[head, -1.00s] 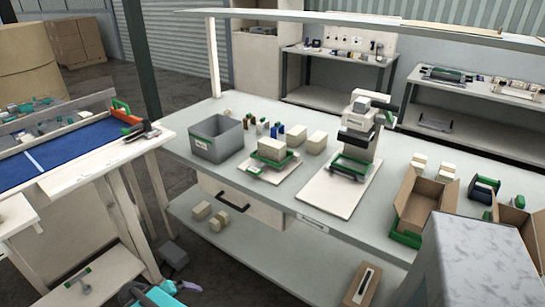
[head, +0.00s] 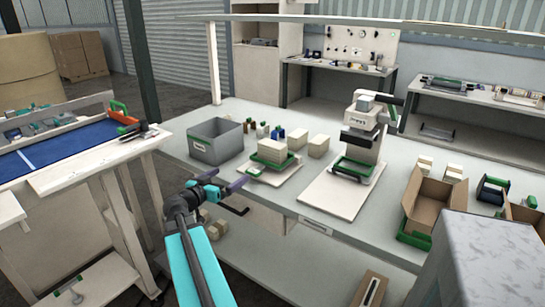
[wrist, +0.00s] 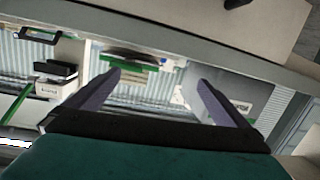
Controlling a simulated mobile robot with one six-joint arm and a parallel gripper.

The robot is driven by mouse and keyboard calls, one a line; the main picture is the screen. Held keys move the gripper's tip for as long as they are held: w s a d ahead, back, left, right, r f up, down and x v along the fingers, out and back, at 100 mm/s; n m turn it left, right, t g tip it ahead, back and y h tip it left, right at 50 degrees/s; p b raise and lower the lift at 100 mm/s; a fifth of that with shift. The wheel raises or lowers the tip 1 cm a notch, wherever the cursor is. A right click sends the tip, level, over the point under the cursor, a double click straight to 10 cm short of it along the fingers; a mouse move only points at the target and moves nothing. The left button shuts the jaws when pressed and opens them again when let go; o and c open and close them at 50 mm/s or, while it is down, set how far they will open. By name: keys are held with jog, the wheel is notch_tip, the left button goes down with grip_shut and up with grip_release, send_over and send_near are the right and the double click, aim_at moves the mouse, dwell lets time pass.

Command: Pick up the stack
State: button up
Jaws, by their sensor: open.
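The stack (head: 281,144) looks like a cream block of sheets in a green holder (head: 267,159), on a small white board (head: 269,173) on the bench. My gripper (head: 233,187) is in front of the bench's near edge, to the left of and nearer than the stack, not touching it. In the wrist view my gripper (wrist: 158,80) shows two purple fingers spread wide with nothing between them. A green holder (wrist: 130,58) shows ahead between and beyond the fingers; the stack itself is hard to make out there.
A grey bin (head: 216,142) stands left of the stack, with small bottles (head: 277,131) behind. A cream block (head: 319,146) and a stamping machine (head: 362,135) stand to the right. A cardboard box (head: 431,200) is farther right. The bench's near edge (head: 262,204) lies close to my gripper.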

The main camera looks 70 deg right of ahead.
jog(key=m+g+h+b, duration=0.1)
jog(key=m+g+b, duration=0.1)
send_near(268, 148)
jog(key=a, duration=0.1)
jog(key=shift+w+d+p, duration=0.1)
jog(key=shift+p, duration=0.2)
jog(key=p+x, duration=0.1)
jog(key=x, duration=0.6)
jog(key=shift+d+r, duration=0.1)
jog(key=shift+d, duration=0.1)
jog(key=shift+d+p, duration=0.3)
jog(key=shift+d, duration=0.2)
jog(key=shift+s+p+x, duration=0.2)
jog(key=shift+p+x, duration=0.75)
jog(key=shift+x, duration=1.7)
jog(key=shift+a, duration=0.1)
